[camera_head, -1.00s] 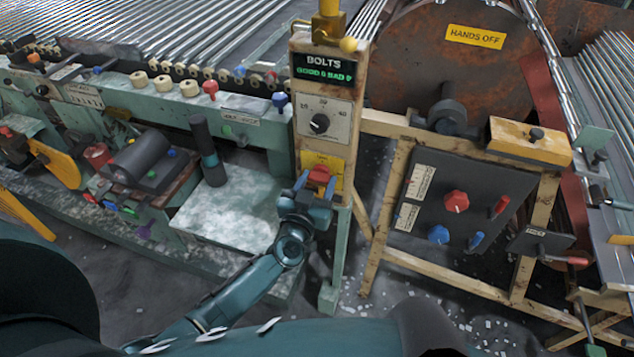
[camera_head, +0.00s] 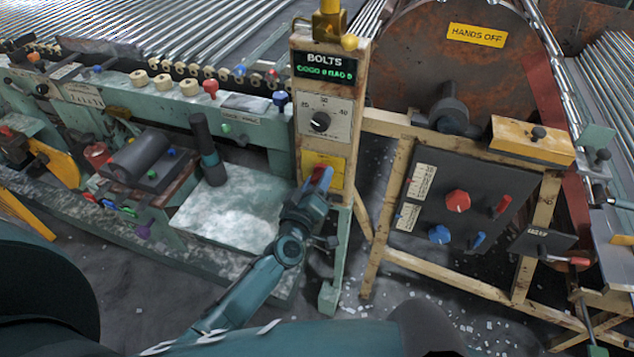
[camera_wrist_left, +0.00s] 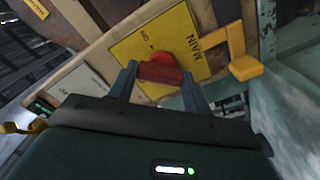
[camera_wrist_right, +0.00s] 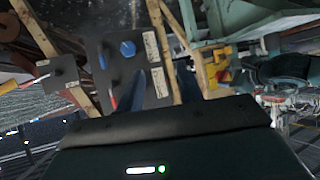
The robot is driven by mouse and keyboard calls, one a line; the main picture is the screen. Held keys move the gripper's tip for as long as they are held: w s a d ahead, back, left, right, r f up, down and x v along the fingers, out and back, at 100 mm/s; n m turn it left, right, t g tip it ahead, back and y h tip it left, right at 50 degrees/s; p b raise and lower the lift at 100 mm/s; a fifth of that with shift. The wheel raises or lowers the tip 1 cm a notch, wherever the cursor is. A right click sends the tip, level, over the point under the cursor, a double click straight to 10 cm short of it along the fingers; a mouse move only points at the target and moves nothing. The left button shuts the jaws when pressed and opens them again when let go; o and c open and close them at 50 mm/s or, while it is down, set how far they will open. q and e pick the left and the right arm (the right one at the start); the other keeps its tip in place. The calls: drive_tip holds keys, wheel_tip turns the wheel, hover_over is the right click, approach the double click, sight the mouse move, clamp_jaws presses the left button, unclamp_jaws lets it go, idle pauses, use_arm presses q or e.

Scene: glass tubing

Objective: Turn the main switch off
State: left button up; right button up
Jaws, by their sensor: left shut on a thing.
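The main switch is a red knob (camera_head: 321,174) on a yellow plate (camera_head: 337,176), low on the wooden control post. In the left wrist view, the plate (camera_wrist_left: 199,47) reads MAIN and ON, and appears tilted. My left gripper (camera_head: 318,180) is at the knob, with one finger on each side. The left wrist view shows the red knob (camera_wrist_left: 160,72) held between the fingertips (camera_wrist_left: 160,80). In the head view, the gripper partly hides the knob. My right gripper (camera_wrist_right: 172,85) shows only in its wrist view, fingers slightly apart with nothing between them.
Above the switch are a dial (camera_head: 320,121) and a BOLTS display (camera_head: 325,67). To the right, a dark panel (camera_head: 480,185) carries red and blue knobs on a wooden frame. A pale bench plate (camera_head: 235,210) lies left of the post. A yellow bracket (camera_wrist_left: 243,60) juts out near the left fingers.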

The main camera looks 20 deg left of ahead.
use_arm(q)
drive_tip(key=n, duration=0.3)
drive_tip(key=shift+f+b, duration=0.1)
drive_tip(key=shift+b, duration=0.2)
drive_tip(key=n, duration=0.2)
drive_tip(key=shift+n+b, duration=0.3)
drive_tip(key=shift+a+n+b, duration=0.1)
drive_tip(key=shift+n+b, duration=0.2)
drive_tip(key=shift+n, duration=1)
use_arm(e)
drive_tip(key=shift+a+f, duration=0.2)
drive_tip(key=shift+f, duration=0.25)
use_arm(q)
drive_tip(key=shift+n, duration=0.3)
use_arm(e)
drive_tip(key=shift+a, duration=0.1)
use_arm(q)
drive_tip(key=o, duration=1)
use_arm(e)
drive_tip(key=shift+y, duration=0.3)
